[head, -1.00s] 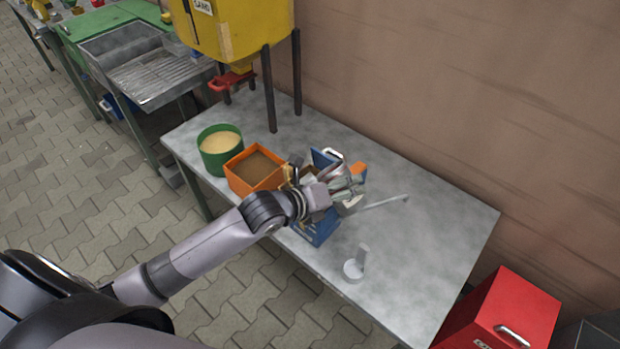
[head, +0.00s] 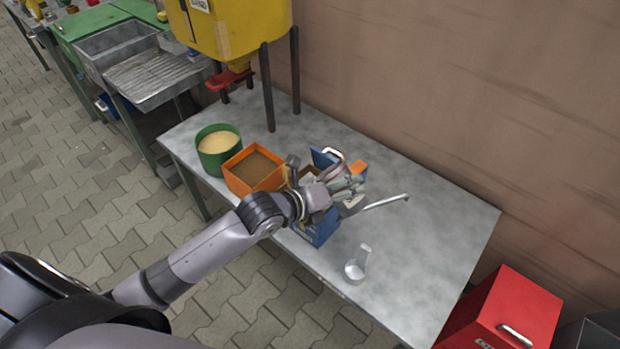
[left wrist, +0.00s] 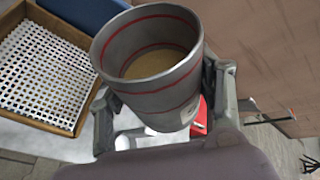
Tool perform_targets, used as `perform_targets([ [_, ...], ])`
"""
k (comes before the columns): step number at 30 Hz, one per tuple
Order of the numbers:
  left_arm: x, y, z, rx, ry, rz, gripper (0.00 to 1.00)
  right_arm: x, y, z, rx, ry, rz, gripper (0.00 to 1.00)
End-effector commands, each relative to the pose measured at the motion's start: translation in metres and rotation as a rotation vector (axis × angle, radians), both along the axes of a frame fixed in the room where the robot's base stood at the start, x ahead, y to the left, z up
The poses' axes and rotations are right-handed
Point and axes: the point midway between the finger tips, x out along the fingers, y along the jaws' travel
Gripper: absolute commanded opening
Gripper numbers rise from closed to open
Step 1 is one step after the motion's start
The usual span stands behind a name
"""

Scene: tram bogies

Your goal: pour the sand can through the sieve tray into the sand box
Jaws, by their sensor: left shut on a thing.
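In the left wrist view the sand can (left wrist: 165,98) is a grey metal can with red bands, held between the fingers of my left gripper (head: 350,186). Pale sand shows deep inside it, and the can looks only slightly tilted. The sieve tray (left wrist: 45,75), a wooden frame with a white perforated bottom, lies beside and below the can at left. In the head view the blue sand box (head: 318,232) stands on the table under my left gripper, largely hidden by it. My right gripper is not in view.
An orange tray (head: 236,183) and a green tub of sand (head: 212,162) stand left of my gripper. A yellow hopper (head: 235,30) stands behind. A metal scoop (head: 357,268) and a thin rod (head: 385,202) are at right. The table's right part (head: 440,225) is clear.

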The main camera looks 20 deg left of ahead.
Motion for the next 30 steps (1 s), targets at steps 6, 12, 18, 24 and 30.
perform_targets([
  [6, -0.001, -0.003, -0.002, -0.016, 0.005, -0.001, 0.30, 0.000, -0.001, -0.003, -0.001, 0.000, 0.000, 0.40],
  [12, -0.003, -0.005, -0.001, -0.026, 0.008, -0.002, 0.30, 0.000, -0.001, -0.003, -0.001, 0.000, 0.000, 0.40],
  [18, -0.004, -0.007, -0.002, -0.036, 0.013, -0.003, 0.30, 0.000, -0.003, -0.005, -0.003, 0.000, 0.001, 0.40],
  [24, -0.006, -0.009, -0.002, -0.048, 0.017, -0.004, 0.30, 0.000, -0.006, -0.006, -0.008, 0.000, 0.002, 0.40],
  [30, -0.007, -0.012, -0.001, -0.060, 0.020, -0.006, 0.30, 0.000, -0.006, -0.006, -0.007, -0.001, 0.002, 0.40],
])
